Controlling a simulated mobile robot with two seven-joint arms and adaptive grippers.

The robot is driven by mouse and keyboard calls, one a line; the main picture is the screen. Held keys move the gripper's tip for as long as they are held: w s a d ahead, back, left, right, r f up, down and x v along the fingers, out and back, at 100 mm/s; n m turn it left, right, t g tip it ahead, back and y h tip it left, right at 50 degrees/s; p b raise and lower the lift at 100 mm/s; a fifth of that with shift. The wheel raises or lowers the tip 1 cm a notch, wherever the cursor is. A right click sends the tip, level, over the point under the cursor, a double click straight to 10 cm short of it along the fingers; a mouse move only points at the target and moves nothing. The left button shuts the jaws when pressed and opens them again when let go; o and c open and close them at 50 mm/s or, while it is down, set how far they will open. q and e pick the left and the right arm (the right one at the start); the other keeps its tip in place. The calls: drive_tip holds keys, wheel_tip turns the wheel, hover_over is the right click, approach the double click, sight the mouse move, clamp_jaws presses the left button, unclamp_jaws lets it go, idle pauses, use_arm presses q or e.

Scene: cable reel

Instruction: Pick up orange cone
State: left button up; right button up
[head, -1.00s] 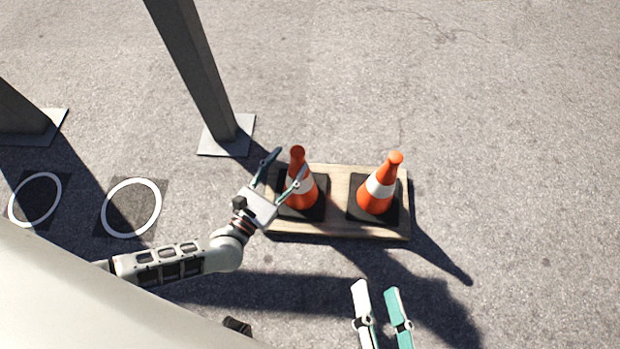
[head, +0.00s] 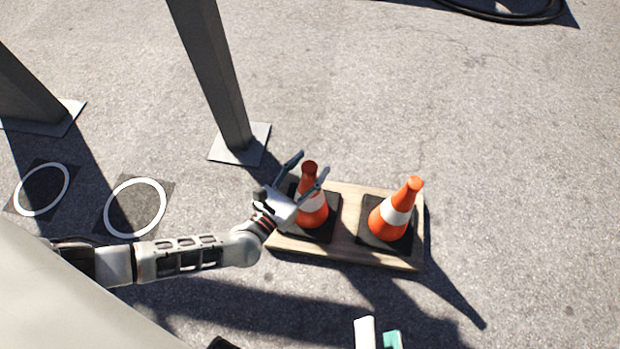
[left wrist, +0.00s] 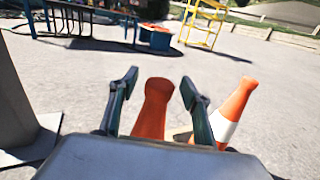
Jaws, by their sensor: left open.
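Two orange cones with white bands and black square bases stand upright on a wooden board (head: 350,250). The left cone (head: 314,212) is partly hidden by my left gripper (head: 308,162); the right cone (head: 407,194) stands clear. My left gripper is open, with a finger on each side of the left cone's upper part. In the left wrist view the left cone (left wrist: 154,108) shows between the two fingers (left wrist: 158,88), with gaps on both sides, and the right cone (left wrist: 233,108) is further right.
A grey post (head: 218,80) on a flat plate stands behind and left of the board, with another post (head: 25,95) further left. Two white rings on dark squares (head: 135,208) lie at left. A black coil (head: 510,10) lies at the top right. The pavement right is clear.

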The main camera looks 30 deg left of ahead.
use_arm(q)
clamp_jaws()
drive_tip(key=shift+r, duration=0.1)
